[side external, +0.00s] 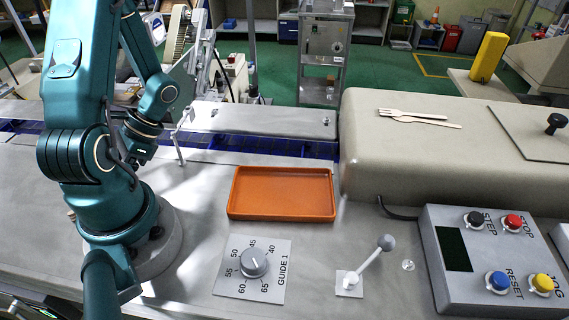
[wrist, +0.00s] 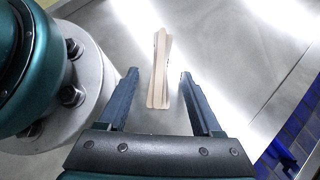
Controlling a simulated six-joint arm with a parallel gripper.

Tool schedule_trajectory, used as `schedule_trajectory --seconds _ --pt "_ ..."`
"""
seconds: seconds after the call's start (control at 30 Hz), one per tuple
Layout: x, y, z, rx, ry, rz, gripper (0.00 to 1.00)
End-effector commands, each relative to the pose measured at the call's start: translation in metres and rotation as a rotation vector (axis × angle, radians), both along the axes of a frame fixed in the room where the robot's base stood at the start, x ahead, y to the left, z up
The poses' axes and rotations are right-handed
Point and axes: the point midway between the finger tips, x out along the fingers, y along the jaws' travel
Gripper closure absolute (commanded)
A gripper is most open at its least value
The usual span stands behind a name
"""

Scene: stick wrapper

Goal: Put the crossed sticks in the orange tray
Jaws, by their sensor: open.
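In the wrist view, two pale wooden sticks (wrist: 160,68) lie across each other at a narrow angle on a grey metal surface. My gripper (wrist: 159,75) is open, with one dark finger on each side of the sticks and a gap on both sides. The height of the fingertips above the surface cannot be told. In the side view the crossed sticks are not visible, and my fingers cannot be made out. The orange tray (side external: 282,193) lies empty on the metal bench, right of my arm's base.
A dial plate (side external: 253,268) and a ball-topped lever (side external: 370,263) are in front of the tray. A button box (side external: 490,262) stands at right. A wooden fork and another wooden utensil (side external: 420,119) lie on the beige housing (side external: 400,165). A blue conveyor strip (side external: 260,146) runs behind the tray.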

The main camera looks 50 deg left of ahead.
Motion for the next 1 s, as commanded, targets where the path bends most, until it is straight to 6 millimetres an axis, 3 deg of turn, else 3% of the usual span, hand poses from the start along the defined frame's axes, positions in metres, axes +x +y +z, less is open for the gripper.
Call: schedule_trajectory --seconds 0.17,0.33,0.77,1.0 --pt "0.000 0.000 0.000 0.001 0.000 -0.001 0.34" --pt "0.000 0.000 0.000 0.001 0.000 -0.001 0.99" --pt "0.001 0.001 0.003 0.002 -0.001 -0.001 1.00" --pt "0.001 0.001 0.021 0.006 -0.003 0.001 1.00"
